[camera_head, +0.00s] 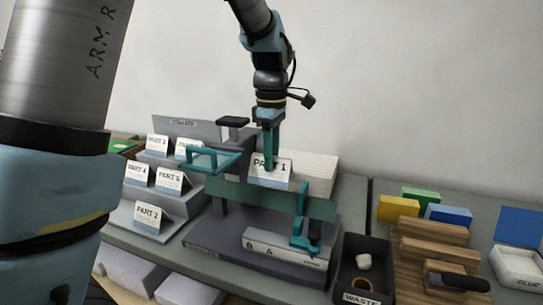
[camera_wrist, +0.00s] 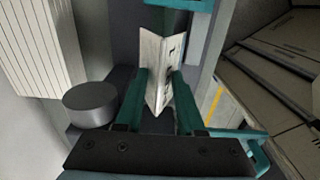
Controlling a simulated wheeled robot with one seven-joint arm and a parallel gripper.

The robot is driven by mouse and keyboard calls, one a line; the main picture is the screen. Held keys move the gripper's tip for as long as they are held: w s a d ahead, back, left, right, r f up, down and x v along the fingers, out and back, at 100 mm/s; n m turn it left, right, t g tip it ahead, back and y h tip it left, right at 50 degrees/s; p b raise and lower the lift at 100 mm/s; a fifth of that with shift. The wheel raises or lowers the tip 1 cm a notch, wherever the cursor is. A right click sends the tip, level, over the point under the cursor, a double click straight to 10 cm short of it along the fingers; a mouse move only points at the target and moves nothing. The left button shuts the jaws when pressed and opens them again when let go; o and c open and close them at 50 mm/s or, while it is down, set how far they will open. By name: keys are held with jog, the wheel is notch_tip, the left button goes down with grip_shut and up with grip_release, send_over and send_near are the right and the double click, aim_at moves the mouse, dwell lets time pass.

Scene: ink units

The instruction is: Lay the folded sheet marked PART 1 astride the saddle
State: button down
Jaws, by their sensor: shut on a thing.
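My gripper (camera_head: 270,158) is shut on the folded sheet marked PART 1 (camera_head: 268,174), holding it upright in front of the grey and teal machine's rear. In the wrist view the sheet (camera_wrist: 156,68) stands as an open V between the two teal fingers of my gripper (camera_wrist: 162,95). The machine's teal crosspiece (camera_head: 320,208) lies just below and to the right of the sheet in the head view. I cannot tell for sure which part is the saddle, or whether the sheet touches it.
Several other folded PART sheets (camera_head: 148,216) stand on a stepped grey rack (camera_head: 180,205) at left. A teal frame (camera_head: 215,160) juts out left of the sheet. A black waste bin (camera_head: 351,290), wooden rack (camera_head: 430,245) and coloured blocks (camera_head: 398,208) are at right. A pale ribbed block (camera_head: 312,170) stands behind.

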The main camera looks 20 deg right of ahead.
aim_at(272, 185)
notch_tip(272, 185, down, 4)
jog(key=b, duration=0.3)
jog(key=shift+f+b, duration=0.2)
jog(key=shift+b, duration=0.15)
jog(key=shift+f+b, duration=0.55)
jog(key=shift+f, duration=1.15)
jog(key=shift+f, duration=0.15)
jog(key=shift+c, duration=2.2)
grip_release()
jog(key=shift+p, duration=0.3)
notch_tip(272, 185, up, 8)
jog(key=p, duration=0.7)
